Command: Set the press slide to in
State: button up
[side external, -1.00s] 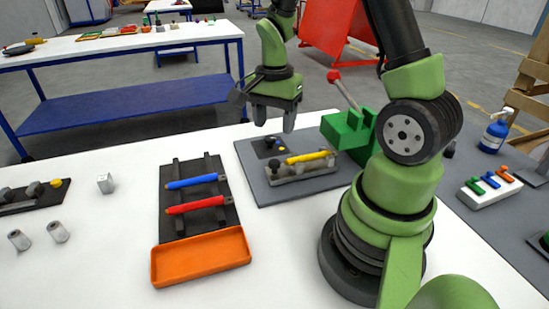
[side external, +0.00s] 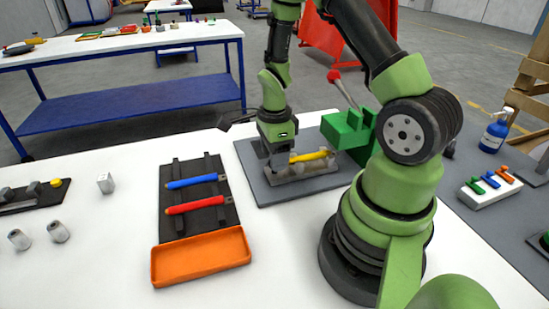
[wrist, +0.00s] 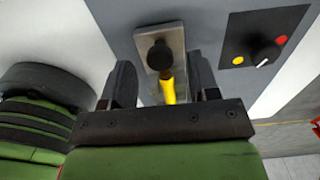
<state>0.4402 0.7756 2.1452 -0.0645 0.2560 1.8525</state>
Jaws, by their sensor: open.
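A pale grey metal fixture (side external: 318,169) lies on the dark grey base plate (side external: 262,186), with a yellow part (side external: 312,156) lying along it. I take the fixture with its black knob (wrist: 159,55) to be the press slide. My gripper (side external: 279,165) points down over the fixture's left end in the side view and hides that end. In the wrist view my gripper (wrist: 160,78) is open, a finger on either side of the yellow part (wrist: 168,90), with the knob just beyond. I cannot tell whether a finger touches anything. The green press block (side external: 342,131) stands behind, to the right.
A red-knobbed lever (side external: 335,76) rises by the press. A black dial panel (wrist: 264,45) is beside the fixture. A black rack (side external: 200,222) with blue and red tools and an orange tray (side external: 200,258) are to the left.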

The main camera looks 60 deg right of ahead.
jog(key=shift+f, duration=0.8)
grip_shut()
jog(key=shift+s+d, duration=0.9)
jog(key=shift+d, duration=0.05)
grip_release()
jog(key=shift+r, duration=0.1)
notch_tip(320, 180, up, 10)
